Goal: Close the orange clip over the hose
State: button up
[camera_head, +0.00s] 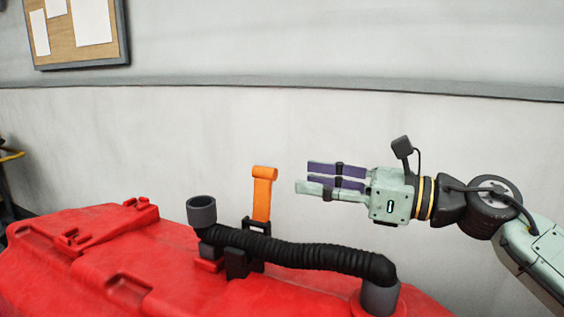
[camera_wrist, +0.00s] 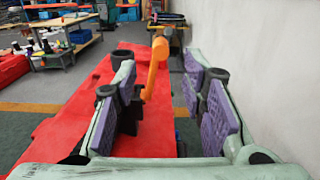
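The orange clip (camera_head: 262,196) stands upright and open, rising from a black bracket (camera_head: 238,262) on the red tank. The black ribbed hose (camera_head: 310,254) lies across the tank top and passes through the bracket, below the clip. My gripper (camera_head: 303,177) is open and empty, to the right of the clip and above the hose, fingers pointing left toward the clip. In the wrist view the clip (camera_wrist: 155,68) appears between the two spread fingers and beyond them, apart from both. The left finger hides much of the hose there.
The red tank (camera_head: 110,265) fills the lower left. A grey pipe cup (camera_head: 201,211) and a grey fitting (camera_head: 379,297) stand at the hose ends. A pale wall (camera_wrist: 265,70) runs close along the right in the wrist view. Workbenches (camera_wrist: 62,45) stand far off.

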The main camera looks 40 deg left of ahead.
aim_at(259, 178)
jog(key=p+x, duration=0.2)
jog(key=x, duration=0.7)
jog(key=shift+a+r+p, duration=0.15)
jog(key=shift+a+p, duration=0.2)
jog(key=shift+s+a, duration=0.15)
jog(key=shift+a, duration=0.35)
jog(key=shift+c, duration=0.6)
grip_shut()
